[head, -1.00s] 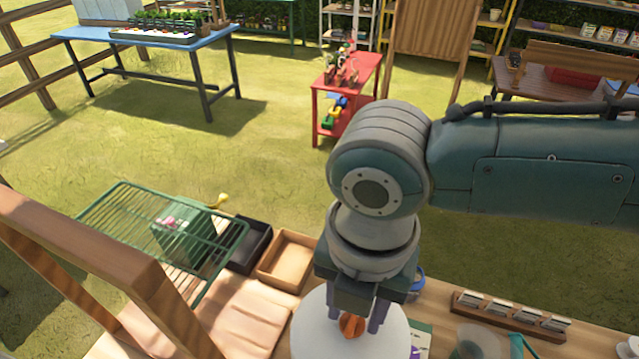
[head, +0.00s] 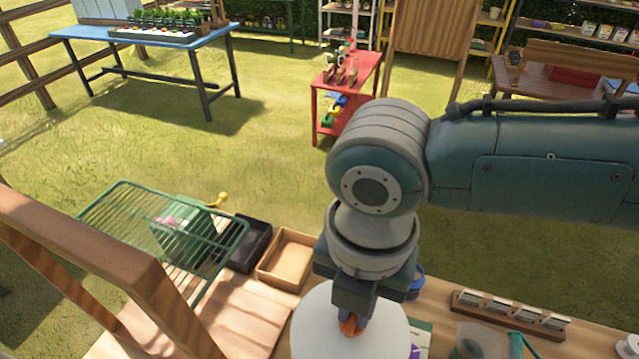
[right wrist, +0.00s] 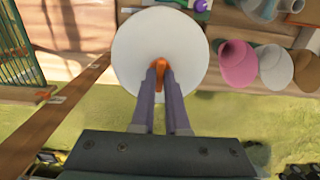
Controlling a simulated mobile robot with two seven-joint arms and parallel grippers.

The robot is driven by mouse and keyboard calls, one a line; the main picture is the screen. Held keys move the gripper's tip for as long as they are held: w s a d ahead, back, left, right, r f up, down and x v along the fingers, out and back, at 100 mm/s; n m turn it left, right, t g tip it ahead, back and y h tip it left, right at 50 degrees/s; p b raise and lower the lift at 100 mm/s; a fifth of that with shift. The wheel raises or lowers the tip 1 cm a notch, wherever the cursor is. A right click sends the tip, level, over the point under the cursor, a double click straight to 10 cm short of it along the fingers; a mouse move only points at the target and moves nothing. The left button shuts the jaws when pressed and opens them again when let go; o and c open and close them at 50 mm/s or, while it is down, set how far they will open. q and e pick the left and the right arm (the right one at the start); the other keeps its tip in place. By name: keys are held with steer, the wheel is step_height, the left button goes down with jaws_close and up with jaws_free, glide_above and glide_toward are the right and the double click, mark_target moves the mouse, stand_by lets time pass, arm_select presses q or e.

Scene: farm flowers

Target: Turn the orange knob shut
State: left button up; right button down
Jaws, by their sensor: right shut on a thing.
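The orange knob (head: 350,326) sits on top of a large white round body (head: 325,335) at the bottom of the head view. In the right wrist view, the knob (right wrist: 160,66) shows at the middle of the white disc (right wrist: 135,45). My right gripper (head: 353,316) points down over the knob and is shut on it. Its two purple fingers (right wrist: 161,76) lie on either side of the knob, which is partly hidden between them. My left gripper is not in view.
A wooden tray (head: 285,262) and a black tray (head: 248,248) stand to the left, beside a green wire rack (head: 120,225). A wooden holder (head: 470,308) with packets is to the right. In the wrist view, a pink pot (right wrist: 238,65) lies beside the disc.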

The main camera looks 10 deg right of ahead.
steer(key=m+p, duration=0.1)
steer(key=m, duration=0.3)
steer(key=shift+r+m+p, duration=0.1)
steer(key=shift+m+p, duration=0.2)
steer(key=shift+p, duration=0.05)
steer(key=m+p, duration=0.1)
steer(key=m, duration=0.3)
steer(key=shift+m, duration=0.3)
steer(key=m+p, duration=0.2)
steer(key=m, duration=0.2)
steer(key=shift+a+m+p, duration=0.1)
steer(key=shift+m+p, duration=0.35)
steer(key=shift+m, duration=1.75)
steer(key=c, duration=0.9)
jaws_free()
